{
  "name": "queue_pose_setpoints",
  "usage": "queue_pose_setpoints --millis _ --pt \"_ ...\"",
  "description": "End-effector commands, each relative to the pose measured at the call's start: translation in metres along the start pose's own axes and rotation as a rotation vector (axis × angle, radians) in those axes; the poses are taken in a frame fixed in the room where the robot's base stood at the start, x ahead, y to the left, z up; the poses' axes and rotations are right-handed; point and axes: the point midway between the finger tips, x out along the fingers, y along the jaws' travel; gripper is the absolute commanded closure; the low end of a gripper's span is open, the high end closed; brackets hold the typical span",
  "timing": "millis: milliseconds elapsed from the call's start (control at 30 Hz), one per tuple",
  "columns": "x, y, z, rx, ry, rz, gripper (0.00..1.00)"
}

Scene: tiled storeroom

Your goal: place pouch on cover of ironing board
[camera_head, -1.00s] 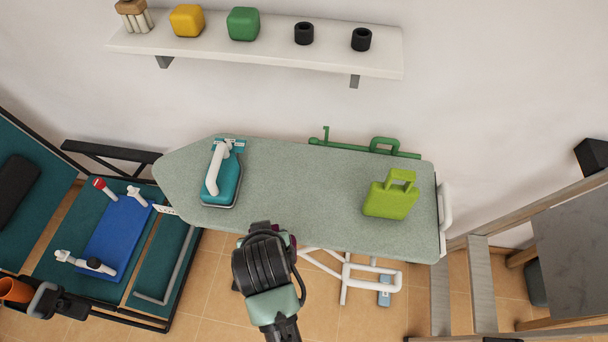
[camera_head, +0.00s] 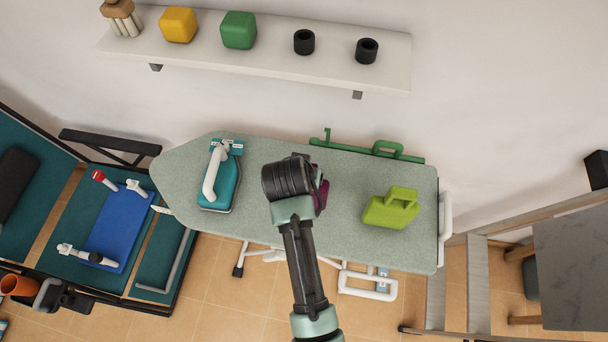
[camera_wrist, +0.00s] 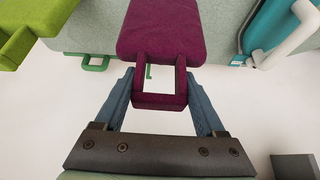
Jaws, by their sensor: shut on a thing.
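The ironing board's grey-green cover (camera_head: 340,230) lies below the wall shelf in the head view. The pouch (camera_wrist: 161,32) is dark purple with a squared loop handle in the wrist view. My gripper (camera_wrist: 160,88) is shut on that loop. In the head view my wrist hides most of the pouch (camera_head: 321,192), which shows as a purple edge over the middle of the cover. I cannot tell whether the pouch touches the cover.
A teal iron (camera_head: 222,178) stands on the cover left of my gripper. A lime-green can (camera_head: 391,208) stands to its right. Bare cover lies between them. A white shelf (camera_head: 270,55) with several objects hangs on the wall behind.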

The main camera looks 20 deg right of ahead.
Motion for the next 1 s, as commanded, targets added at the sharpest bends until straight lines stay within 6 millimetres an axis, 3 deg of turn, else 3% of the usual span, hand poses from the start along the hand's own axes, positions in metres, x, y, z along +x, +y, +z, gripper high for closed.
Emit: queue_pose_setpoints --millis 200,600,633,800,1000 --pt "0.026 0.0 0.015 -0.001 -0.003 0.001 1.0" --pt "0.032 0.0 0.019 -0.001 0.0 -0.001 1.0" --pt "0.032 0.0 0.019 -0.001 -0.002 0.0 0.26" --pt "0.031 0.0 0.019 0.0 -0.002 0.0 0.0" --pt "0.031 0.0 0.018 0.0 -0.002 0.0 0.0"
